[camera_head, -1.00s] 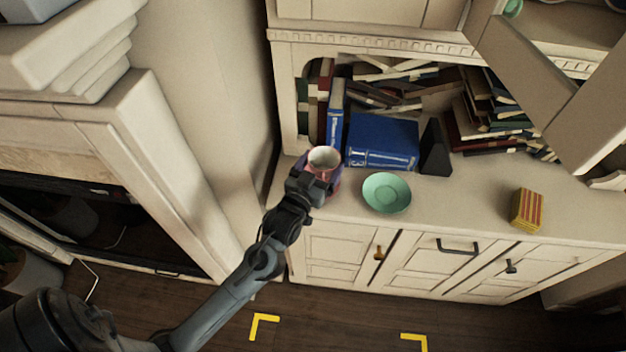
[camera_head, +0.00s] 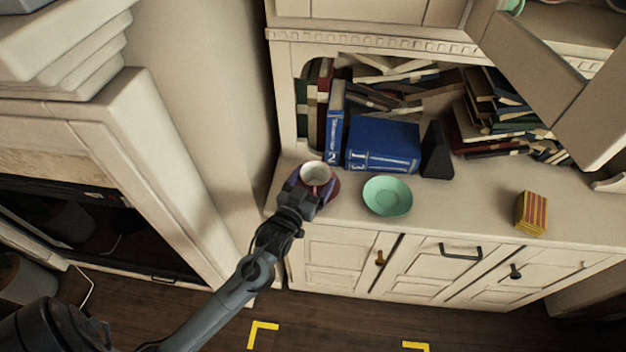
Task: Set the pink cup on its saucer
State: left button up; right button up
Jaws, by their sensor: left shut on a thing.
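The pink cup (camera_head: 316,173), pale inside, is upright at the left end of the cabinet top. My left gripper (camera_head: 304,192) is shut on its near side and hides part of it. A dark red and purple saucer (camera_head: 334,189) shows below and around the cup; the gripper covers its near left part. The cup is over this saucer, but I cannot tell whether it touches it. A green dish (camera_head: 387,196) lies just to the right. My right gripper is out of view.
Blue books (camera_head: 383,146) and a dark bookend (camera_head: 437,150) stand behind. A red and yellow striped box (camera_head: 531,213) is at the right. An open cabinet door (camera_head: 530,65) hangs at the upper right. The top between the green dish and box is clear.

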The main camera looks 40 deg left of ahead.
pick_arm(q)
jog(key=shift+f, duration=0.1)
jog(key=shift+f, duration=0.15)
jog(key=o, duration=0.9)
jog(key=shift+f, duration=0.1)
